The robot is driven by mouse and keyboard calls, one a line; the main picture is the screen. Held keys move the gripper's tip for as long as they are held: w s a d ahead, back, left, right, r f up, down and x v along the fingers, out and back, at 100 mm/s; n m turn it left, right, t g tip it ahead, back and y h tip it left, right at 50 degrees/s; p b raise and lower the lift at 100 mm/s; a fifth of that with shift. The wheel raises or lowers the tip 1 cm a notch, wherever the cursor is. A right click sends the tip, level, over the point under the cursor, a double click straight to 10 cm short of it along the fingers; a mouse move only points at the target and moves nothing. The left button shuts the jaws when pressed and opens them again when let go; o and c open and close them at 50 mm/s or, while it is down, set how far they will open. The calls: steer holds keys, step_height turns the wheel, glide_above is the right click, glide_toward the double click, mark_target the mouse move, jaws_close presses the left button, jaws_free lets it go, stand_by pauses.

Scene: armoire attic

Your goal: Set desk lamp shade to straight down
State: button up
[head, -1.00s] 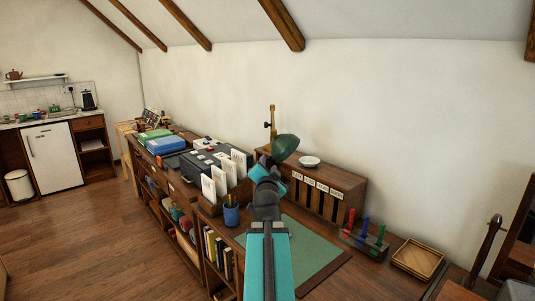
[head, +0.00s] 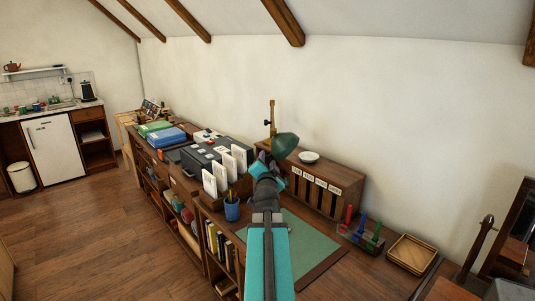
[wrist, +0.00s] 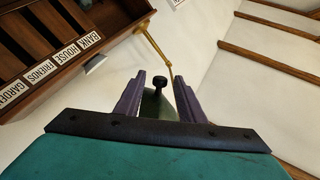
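The desk lamp has a dark green shade (head: 285,145) on a brass stand (head: 271,118), above the pigeonhole unit at the back of the desk. The shade looks tilted in the head view; its exact angle is hard to tell. In the wrist view, part of the green shade (wrist: 152,104) and a dark knob (wrist: 158,84) show between my fingers. The brass stand (wrist: 150,42) rises beyond them. My gripper (wrist: 159,76) is open, with a finger on each side of the knob and gaps visible. In the head view, my gripper (head: 264,158) is just left of the shade, partly hidden by my arm.
A wooden pigeonhole unit (head: 330,190) with labels stands below the lamp, with a white dish (head: 308,157) on top. Letter holders (head: 225,170) and a blue pen cup (head: 232,209) stand left of my arm. Coloured stamps (head: 362,232) and a wooden tray (head: 411,253) lie right.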

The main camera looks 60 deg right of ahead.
steer(key=shift+p+x, duration=0.5)
steer(key=shift+x, duration=2.5)
jaws_close()
